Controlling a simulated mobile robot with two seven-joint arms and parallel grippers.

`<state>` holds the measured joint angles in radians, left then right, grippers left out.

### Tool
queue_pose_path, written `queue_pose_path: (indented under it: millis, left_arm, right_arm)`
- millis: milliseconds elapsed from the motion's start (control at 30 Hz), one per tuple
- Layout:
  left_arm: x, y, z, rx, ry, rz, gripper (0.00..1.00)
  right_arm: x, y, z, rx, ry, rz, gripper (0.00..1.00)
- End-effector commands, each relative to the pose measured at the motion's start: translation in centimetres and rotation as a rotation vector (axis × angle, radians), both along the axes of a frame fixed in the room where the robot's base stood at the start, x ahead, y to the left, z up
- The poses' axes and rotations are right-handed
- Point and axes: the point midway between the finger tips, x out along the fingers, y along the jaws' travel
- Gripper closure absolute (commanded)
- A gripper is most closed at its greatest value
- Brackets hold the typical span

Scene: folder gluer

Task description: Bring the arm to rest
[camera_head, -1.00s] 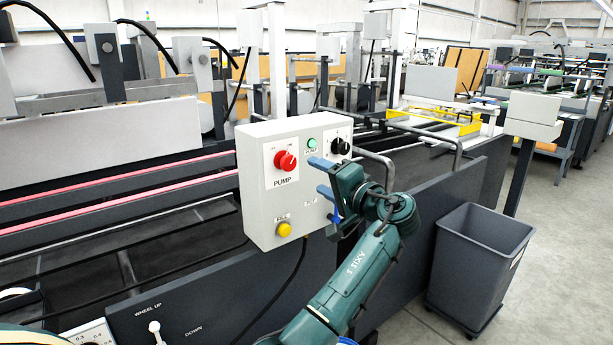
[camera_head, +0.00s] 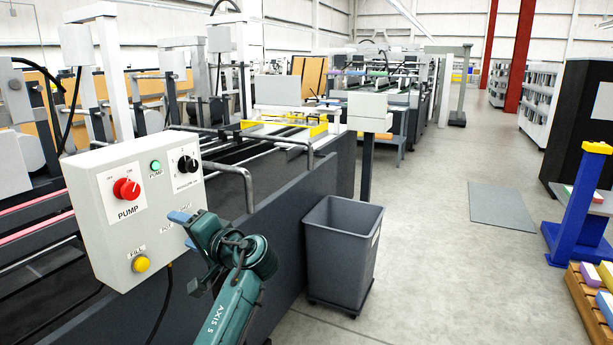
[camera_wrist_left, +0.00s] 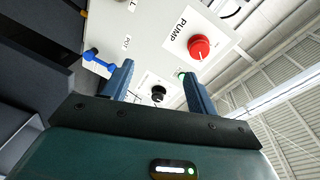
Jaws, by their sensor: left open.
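My left gripper (camera_head: 184,228) is open and empty in the head view, just in front of the lower right part of the grey control box (camera_head: 108,238). The arm is teal and its fingers are blue. In the left wrist view the two blue fingers (camera_wrist_left: 157,82) stand apart, with the box face beyond them. The red PUMP knob (camera_head: 127,189) is on the box, and it also shows in the left wrist view (camera_wrist_left: 199,47). A black dial (camera_head: 187,164), a green button (camera_head: 155,166) and a yellow button (camera_head: 141,263) are also on the box. My right gripper is not in view.
A grey bin (camera_head: 340,250) stands right of my arm, beside the dark machine side panel (camera_head: 285,215). Bent grey rails (camera_head: 238,168) stick out behind the box. Open floor (camera_head: 440,270) lies to the right, with a blue stand (camera_head: 578,215) at the far right.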

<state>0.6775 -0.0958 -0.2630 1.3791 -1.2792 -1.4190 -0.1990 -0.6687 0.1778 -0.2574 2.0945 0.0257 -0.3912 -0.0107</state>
Motion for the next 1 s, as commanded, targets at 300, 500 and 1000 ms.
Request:
queue_pose_path:
  millis: [300,500,1000]
  left_arm:
    - [-7.2,-3.9,-21.8,-0.416,0.142,-0.453,0.42]
    - [-17.0,-8.2,-29.1,-0.776,0.127,-0.638,0.42]
    - [-31.4,-13.1,-29.4,-1.333,-0.041,-0.699,0.42]
  right_arm:
    - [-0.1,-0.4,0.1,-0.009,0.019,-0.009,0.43]
    - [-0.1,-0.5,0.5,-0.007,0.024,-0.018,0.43]
    - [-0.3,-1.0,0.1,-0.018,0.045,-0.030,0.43]
